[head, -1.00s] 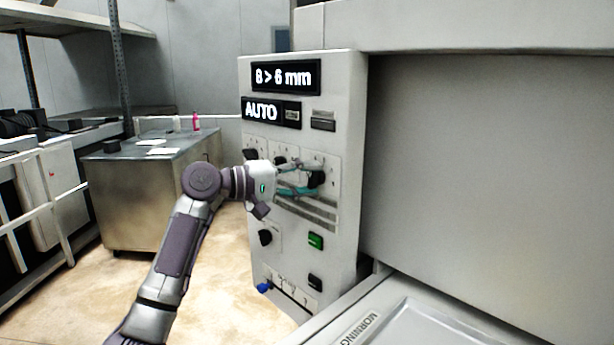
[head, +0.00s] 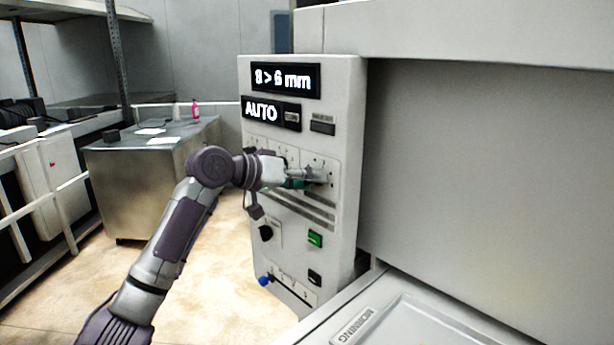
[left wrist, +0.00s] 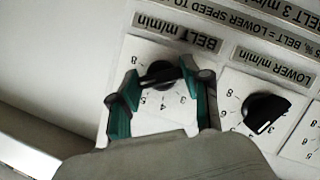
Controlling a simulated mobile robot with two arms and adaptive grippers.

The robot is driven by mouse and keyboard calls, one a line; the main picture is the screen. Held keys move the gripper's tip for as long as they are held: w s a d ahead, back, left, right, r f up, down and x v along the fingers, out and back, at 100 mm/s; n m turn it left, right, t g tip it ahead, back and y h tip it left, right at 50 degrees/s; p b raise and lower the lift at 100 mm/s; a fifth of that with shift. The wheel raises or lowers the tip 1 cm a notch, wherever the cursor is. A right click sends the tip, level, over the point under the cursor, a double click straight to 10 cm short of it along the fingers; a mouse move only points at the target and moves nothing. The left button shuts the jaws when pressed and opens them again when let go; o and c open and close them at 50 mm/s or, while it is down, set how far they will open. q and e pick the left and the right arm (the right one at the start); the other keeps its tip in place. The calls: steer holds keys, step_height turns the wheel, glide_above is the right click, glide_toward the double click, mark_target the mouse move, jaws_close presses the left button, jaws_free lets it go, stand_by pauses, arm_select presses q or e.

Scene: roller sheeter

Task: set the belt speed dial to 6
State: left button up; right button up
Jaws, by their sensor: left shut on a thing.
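The belt speed dial (left wrist: 160,74) is a black knob under the "BELT m/min" label in the left wrist view, which shows the panel upside down. Numbers ring it on a white plate. My left gripper (left wrist: 164,78) has its green-sided fingers on either side of the knob and is shut on it. In the head view my left gripper (head: 312,180) reaches the rightmost dial of the upper row and mostly covers it. The dial's exact setting is hard to read. My right gripper is not in view.
The "LOWER m/min" dial (left wrist: 265,113) is close beside the held one. The grey control panel (head: 345,130) also carries a green button (head: 315,240), a black knob (head: 266,233) and a blue knob (head: 264,280). A metal cabinet (head: 125,200) stands behind at the left.

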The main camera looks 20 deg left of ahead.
arm_select(q)
steer(key=shift+m, duration=0.3)
stand_by(0.4)
steer(key=o, duration=1.2)
steer(key=shift+c, duration=0.2)
steer(key=v, duration=1.2)
steer(key=shift+d, duration=0.1)
